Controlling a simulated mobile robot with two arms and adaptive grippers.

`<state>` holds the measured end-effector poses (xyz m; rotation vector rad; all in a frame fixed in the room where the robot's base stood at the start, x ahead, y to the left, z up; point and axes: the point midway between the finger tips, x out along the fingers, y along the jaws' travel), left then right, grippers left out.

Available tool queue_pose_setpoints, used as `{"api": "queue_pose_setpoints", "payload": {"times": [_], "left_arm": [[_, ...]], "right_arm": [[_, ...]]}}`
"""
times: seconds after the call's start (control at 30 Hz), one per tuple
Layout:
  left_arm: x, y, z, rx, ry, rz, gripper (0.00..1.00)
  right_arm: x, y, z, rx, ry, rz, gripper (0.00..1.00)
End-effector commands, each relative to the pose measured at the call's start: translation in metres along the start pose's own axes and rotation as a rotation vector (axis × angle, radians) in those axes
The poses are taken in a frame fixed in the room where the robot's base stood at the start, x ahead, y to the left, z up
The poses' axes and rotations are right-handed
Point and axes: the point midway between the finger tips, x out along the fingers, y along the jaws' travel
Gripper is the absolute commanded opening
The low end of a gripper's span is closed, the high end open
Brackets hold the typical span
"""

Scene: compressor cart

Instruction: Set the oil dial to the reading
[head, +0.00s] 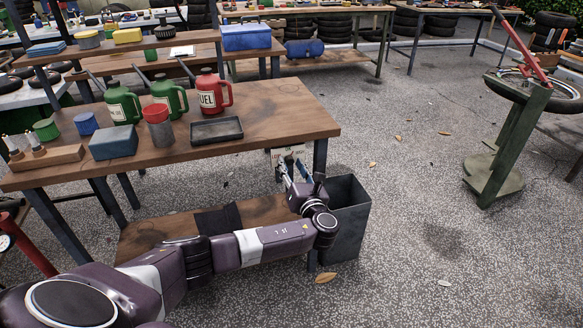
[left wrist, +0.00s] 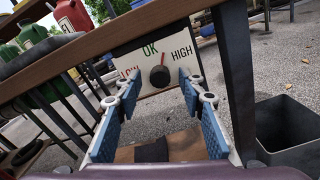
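The oil dial is a black knob (left wrist: 159,77) on a pale panel (left wrist: 207,55) marked LOW, OK and HIGH. A red pointer (left wrist: 163,59) above the knob points up, slightly right of the OK mark. The panel hangs under the front edge of the wooden table; in the head view the panel (head: 298,152) is partly hidden by my gripper. My left gripper (left wrist: 160,90) is open, its blue-padded fingers spread to either side of the knob, with nothing visible between the pads. In the head view the left gripper (head: 291,172) is near the table's right end. My right gripper is not in view.
The table (head: 270,115) holds green and red cans, a blue box (head: 114,143) and a black tray (head: 216,130). A grey bin (head: 345,220) stands close beside my left wrist. A table leg (left wrist: 236,80) is right of the dial. A partly cut-off gauge (head: 6,242) shows at far left.

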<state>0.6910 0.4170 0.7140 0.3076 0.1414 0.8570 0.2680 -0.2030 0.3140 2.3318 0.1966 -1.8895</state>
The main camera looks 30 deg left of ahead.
Motion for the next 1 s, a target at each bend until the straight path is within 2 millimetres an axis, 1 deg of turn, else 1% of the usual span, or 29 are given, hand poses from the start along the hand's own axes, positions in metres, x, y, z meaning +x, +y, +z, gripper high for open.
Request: {"api": "queue_pose_setpoints", "payload": {"times": [0.27, 0.37, 0.6, 0.87, 1.0], "left_arm": [[0.0021, -0.0001, 0.0001, -0.001, 0.001, -0.001, 0.36], [0.0019, -0.0001, 0.0001, -0.001, 0.001, -0.001, 0.27], [0.0016, -0.0002, -0.0001, -0.001, 0.001, -0.001, 0.0], [0.0014, -0.0003, -0.0003, -0.015, 0.002, -0.001, 0.0], [0.0008, -0.0005, -0.0005, -0.058, 0.002, -0.001, 0.0]], "right_arm": [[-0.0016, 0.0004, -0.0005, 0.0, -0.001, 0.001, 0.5], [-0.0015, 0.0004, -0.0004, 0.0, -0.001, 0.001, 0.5], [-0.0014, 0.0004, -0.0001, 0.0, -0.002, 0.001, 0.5], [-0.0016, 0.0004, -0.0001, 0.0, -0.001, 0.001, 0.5], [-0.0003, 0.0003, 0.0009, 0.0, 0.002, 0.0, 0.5]]}}
